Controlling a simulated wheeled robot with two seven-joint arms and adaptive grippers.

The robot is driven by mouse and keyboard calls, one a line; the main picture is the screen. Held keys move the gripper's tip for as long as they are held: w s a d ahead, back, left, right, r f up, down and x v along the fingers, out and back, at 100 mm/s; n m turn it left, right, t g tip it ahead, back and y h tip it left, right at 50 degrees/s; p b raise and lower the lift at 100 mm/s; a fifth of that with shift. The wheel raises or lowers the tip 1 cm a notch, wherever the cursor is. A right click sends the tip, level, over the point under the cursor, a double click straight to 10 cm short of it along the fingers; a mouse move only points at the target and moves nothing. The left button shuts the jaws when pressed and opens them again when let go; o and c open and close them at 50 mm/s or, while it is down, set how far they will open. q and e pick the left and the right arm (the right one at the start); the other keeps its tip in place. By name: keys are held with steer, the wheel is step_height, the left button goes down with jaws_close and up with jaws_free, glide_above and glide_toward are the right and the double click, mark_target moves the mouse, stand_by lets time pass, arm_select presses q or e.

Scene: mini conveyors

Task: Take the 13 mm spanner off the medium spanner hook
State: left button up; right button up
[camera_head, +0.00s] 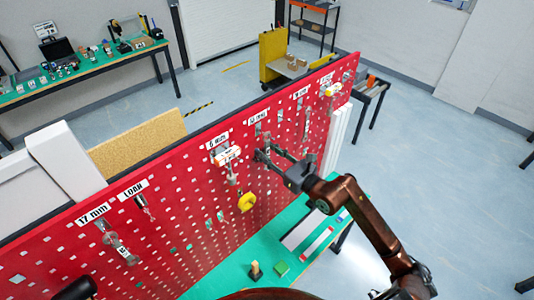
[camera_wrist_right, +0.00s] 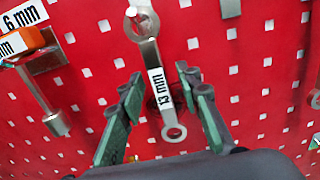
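The 13 mm spanner (camera_wrist_right: 155,75) hangs on the red pegboard in the right wrist view, its larger end up at a hook and its small ring end down. It carries a white "13 mm" label. My right gripper (camera_head: 264,152) is at the board in the head view, reaching in from the right. In the wrist view its two fingers are open, one on each side of the spanner, with visible gaps and no clear contact. In the head view the gripper partly hides the spanner. My left gripper is not clearly visible.
A 6 mm tool with an orange handle (camera_wrist_right: 28,42) hangs left of the spanner. A yellow ring (camera_head: 247,202) hangs lower on the pegboard (camera_head: 190,215). Below, a green table (camera_head: 235,280) holds a few small items. Free floor lies to the right.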

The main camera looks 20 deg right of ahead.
jaws_close()
steer(key=shift+r, duration=0.1)
stand_by(0.4)
